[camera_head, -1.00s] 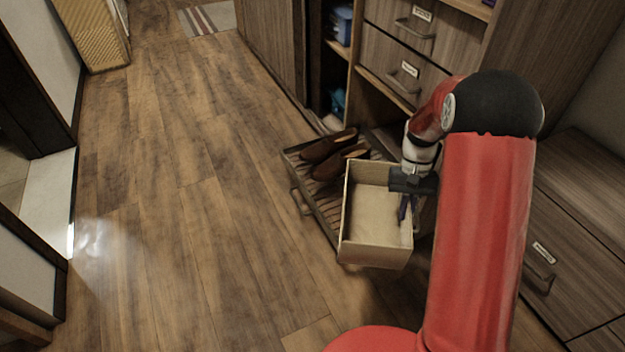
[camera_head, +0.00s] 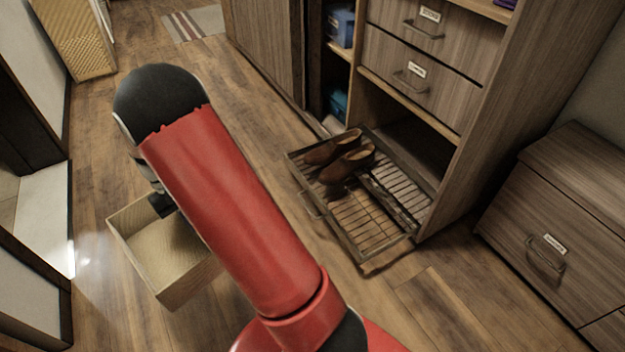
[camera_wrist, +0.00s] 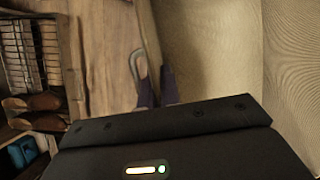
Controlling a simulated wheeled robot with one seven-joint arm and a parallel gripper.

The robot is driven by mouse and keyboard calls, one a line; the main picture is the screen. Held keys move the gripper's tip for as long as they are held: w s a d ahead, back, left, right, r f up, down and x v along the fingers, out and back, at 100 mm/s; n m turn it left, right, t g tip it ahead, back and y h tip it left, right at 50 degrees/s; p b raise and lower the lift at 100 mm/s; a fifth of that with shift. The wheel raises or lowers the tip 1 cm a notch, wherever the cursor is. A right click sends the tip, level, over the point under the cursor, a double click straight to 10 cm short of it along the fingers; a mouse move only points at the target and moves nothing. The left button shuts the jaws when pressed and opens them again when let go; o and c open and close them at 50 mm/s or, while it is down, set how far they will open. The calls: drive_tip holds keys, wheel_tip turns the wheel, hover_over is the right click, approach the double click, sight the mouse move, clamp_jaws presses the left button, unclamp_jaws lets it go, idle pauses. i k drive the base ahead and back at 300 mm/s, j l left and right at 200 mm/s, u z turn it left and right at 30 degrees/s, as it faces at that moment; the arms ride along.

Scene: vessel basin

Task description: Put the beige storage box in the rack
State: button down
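The beige storage box (camera_head: 136,274) is an open-topped box at the left, held over the wooden floor and partly hidden behind my arm. My gripper (camera_head: 161,204) is at its far wall, mostly hidden in the head view. In the wrist view the fingers (camera_wrist: 158,85) are closed on the wall of the box (camera_wrist: 208,50), and its inside looks empty. The rack (camera_head: 352,262) is a low slatted pull-out, extended from the cabinet at the right, apart from the box. It also shows in the wrist view (camera_wrist: 28,22).
A pair of brown shoes (camera_head: 337,158) lies on the far-left part of the rack; its near and right slats are bare. Drawers (camera_head: 410,82) stand above it, and a separate drawer unit (camera_head: 540,235) is at the right. The floor (camera_head: 245,125) between is clear.

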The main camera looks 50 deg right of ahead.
sight(367, 210)
drive_tip(key=i+j+u, duration=0.1)
drive_tip(key=i, duration=0.2)
drive_tip(key=i+j+u, duration=0.1)
drive_tip(key=i, duration=0.25)
drive_tip(key=i+z, duration=0.15)
drive_tip(key=z, duration=0.35)
drive_tip(key=i+j+z, duration=0.1)
drive_tip(key=z, duration=0.35)
drive_tip(key=i+j+z, duration=0.15)
drive_tip(key=z, duration=0.35)
drive_tip(key=i+z, duration=0.15)
drive_tip(key=z, duration=0.3)
drive_tip(key=i+j+z, duration=0.1)
drive_tip(key=z, duration=0.35)
drive_tip(key=i+j+z, duration=0.1)
drive_tip(key=z, duration=0.35)
drive_tip(key=i+j+z, duration=0.1)
drive_tip(key=z, duration=0.4)
drive_tip(key=j+z, duration=0.25)
drive_tip(key=z, duration=0.2)
drive_tip(key=i, duration=0.05)
